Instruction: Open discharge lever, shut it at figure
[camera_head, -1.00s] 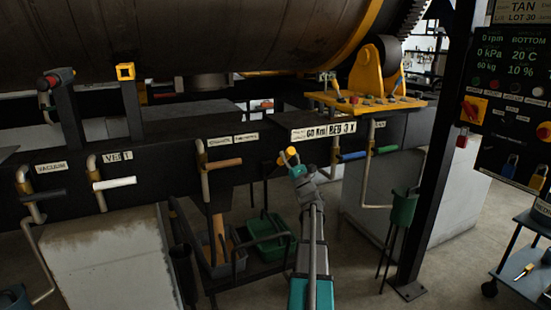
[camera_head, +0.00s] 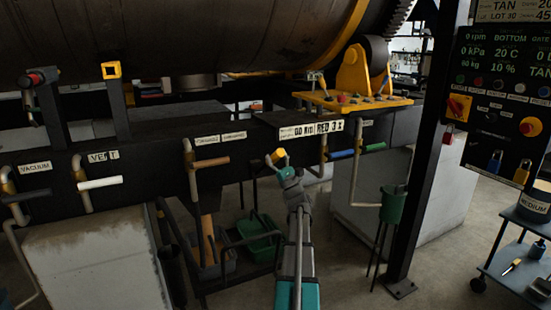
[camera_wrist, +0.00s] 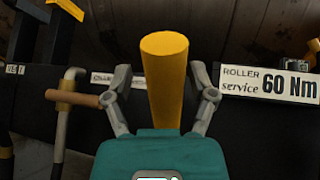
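My gripper (camera_head: 280,162) reaches up in front of the dark beam, right of the brown-handled lever (camera_head: 212,162). A yellow cylindrical handle (camera_wrist: 165,75) stands between its fingers in the wrist view, its round end toward the top. Narrow gaps show on both sides of it, wider on the left, so the fingers look open around it. Its lower end is hidden behind my gripper's palm. The handle also shows in the head view (camera_head: 278,154). The brown lever stands out sideways at the left in the wrist view (camera_wrist: 87,99). I cannot read which label says discharge.
White (camera_head: 100,183) and black-handled (camera_head: 18,197) levers are at left; blue (camera_head: 341,154) and green (camera_head: 374,147) levers at right. A label plate (camera_head: 311,130) reads 60 Nm. A control panel (camera_head: 505,100) hangs beyond a black post (camera_head: 422,150). The drum (camera_head: 170,35) is above.

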